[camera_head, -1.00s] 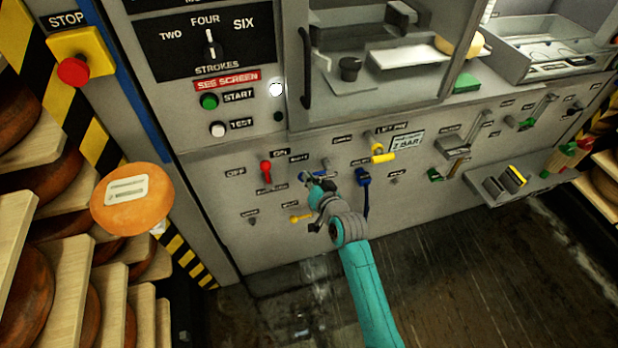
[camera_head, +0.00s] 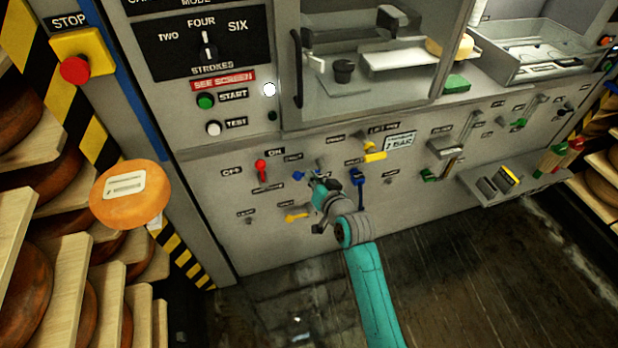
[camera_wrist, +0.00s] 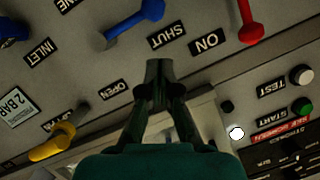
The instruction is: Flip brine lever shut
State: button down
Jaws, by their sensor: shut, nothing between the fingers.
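The blue lever (camera_head: 298,175) on the grey panel points left in the head view. In the wrist view, which looks upside down, its blue handle (camera_wrist: 135,18) lies beside the SHUT label (camera_wrist: 167,37). The OPEN label (camera_wrist: 115,90) is farther from the handle. A label at the top edge ends in "NE" and is cut off. My gripper (camera_head: 314,183) is shut and empty, just right of and below the blue handle in the head view. In the wrist view the closed fingertips (camera_wrist: 158,68) stand apart from the handle, near the SHUT label.
A red lever (camera_head: 261,170) is left of the blue one. A second blue lever (camera_head: 358,177), marked INLET in the wrist view, hangs to the right. Yellow handles (camera_head: 375,156) (camera_head: 297,217) are nearby. A tray (camera_head: 515,180) juts out at right; cheese shelves stand left.

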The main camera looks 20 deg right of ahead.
jog(key=a+v, duration=0.1)
jog(key=v, duration=0.6)
jog(key=shift+s+d, duration=0.3)
jog(key=shift+d, duration=0.2)
jog(key=s+f+h, duration=0.1)
jog(key=s+f, duration=0.2)
jog(key=s, duration=0.8)
jog(key=s+f+h, duration=0.1)
jog(key=s+f, duration=0.3)
jog(key=s, duration=0.7)
jog(key=s+r+n, duration=0.2)
jog(key=s+r, duration=0.2)
jog(key=s, duration=0.7)
jog(key=s+r+n, duration=0.1)
jog(key=s+r, duration=0.3)
jog(key=s, duration=0.7)
jog(key=shift+s+n, duration=0.2)
jog(key=shift+n, duration=0.2)
